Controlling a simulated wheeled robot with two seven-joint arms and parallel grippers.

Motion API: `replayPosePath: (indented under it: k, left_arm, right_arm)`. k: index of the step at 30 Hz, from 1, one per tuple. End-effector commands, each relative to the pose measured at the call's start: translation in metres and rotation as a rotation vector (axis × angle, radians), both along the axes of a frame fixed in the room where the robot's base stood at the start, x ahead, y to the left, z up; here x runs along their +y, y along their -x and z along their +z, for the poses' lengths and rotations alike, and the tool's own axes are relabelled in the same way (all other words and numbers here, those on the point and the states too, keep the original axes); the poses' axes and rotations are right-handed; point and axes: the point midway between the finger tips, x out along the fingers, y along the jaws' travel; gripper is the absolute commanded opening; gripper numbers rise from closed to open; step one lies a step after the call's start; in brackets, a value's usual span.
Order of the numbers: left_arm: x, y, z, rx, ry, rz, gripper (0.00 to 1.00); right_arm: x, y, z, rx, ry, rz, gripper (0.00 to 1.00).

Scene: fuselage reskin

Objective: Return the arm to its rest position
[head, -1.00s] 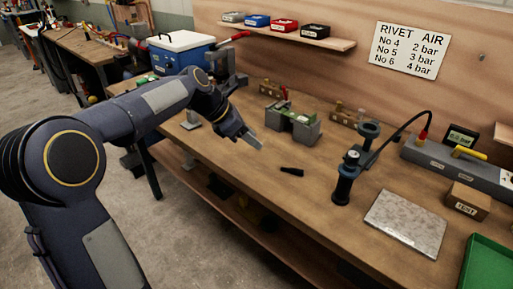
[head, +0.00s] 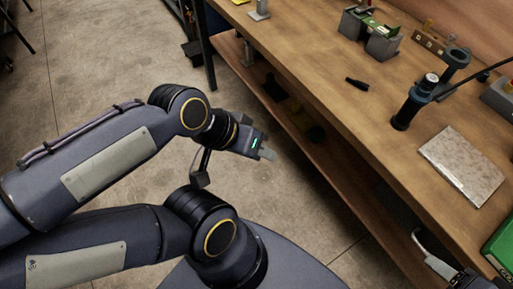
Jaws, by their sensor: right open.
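My left arm is folded back at the left of the head view, over the floor in front of the workbench (head: 330,110). Its gripper (head: 266,153) is clear of the bench edge, with nothing visible at its tips; whether its jaws are apart is too small to tell. My right gripper (head: 437,258) shows only partly at the lower right, beside the bench's front edge. It is open, and no object shows in it.
On the bench are a small black part (head: 357,84), a dark upright tool (head: 412,103), a grey speckled plate (head: 461,165), a fixture with a green part (head: 371,32) and a green tray (head: 500,245). A lower shelf (head: 300,125) runs under the bench. Floor (head: 95,70) at left is open.

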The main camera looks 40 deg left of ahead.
Motion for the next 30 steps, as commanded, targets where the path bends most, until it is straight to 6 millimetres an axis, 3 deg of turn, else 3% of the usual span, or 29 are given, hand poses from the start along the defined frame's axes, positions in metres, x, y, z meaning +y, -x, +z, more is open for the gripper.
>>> replayPosePath:
  k: [10,18,30]
  left_arm:
    - [-0.001,0.002,0.002,-0.007,-0.012,-0.019,0.38]
    - [-0.001,0.002,0.053,-0.008,-0.011,-0.017,0.38]
    - [-0.001,0.002,0.048,-0.006,-0.011,-0.017,0.38]
  right_arm:
    - [0.0,0.0,0.004,0.0,0.0,0.0,0.59]
    - [0.0,0.0,0.055,-0.001,0.0,0.0,0.59]
    - [0.0,0.0,0.05,0.0,0.0,0.0,0.59]
